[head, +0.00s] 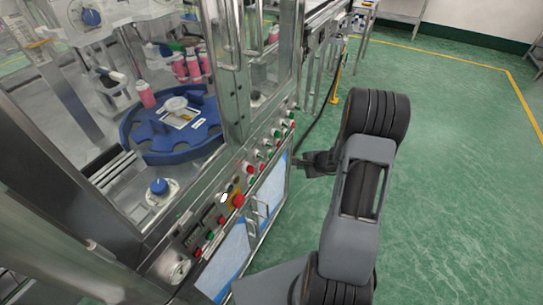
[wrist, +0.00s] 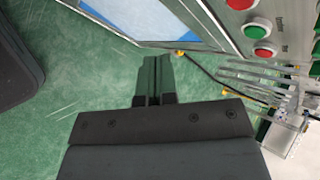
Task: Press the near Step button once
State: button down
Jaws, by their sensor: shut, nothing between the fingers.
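The machine's sloped control panel (head: 228,212) carries a row of green and red push buttons; their labels are too small to read, so I cannot tell which is the near Step button. In the wrist view a green button (wrist: 257,29) and a red button (wrist: 265,50) show at the upper right, with another red button (wrist: 240,3) at the top edge. My gripper (head: 298,163) is shut and empty, just right of the panel's front edge, apart from the buttons. Its closed fingers show in the wrist view (wrist: 155,62), pointing past the cabinet front, with floor behind.
A red emergency knob (head: 238,201) stands out on the panel. Below it are cabinet doors (head: 268,203) with metal handles. Behind the frame posts is a blue turntable (head: 160,150) with pink bottles (head: 193,66) nearby. Green floor to the right is clear.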

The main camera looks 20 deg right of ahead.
aim_at(270, 155)
jog(key=w+a, duration=0.5)
jog(key=w, duration=0.1)
jog(key=shift+w+a, duration=0.15)
jog(key=shift+a, duration=0.25)
jog(key=shift+w+a, duration=0.15)
dwell(2.0)
jog(key=shift+w+a+b, duration=0.2)
jog(key=shift+b, duration=0.2)
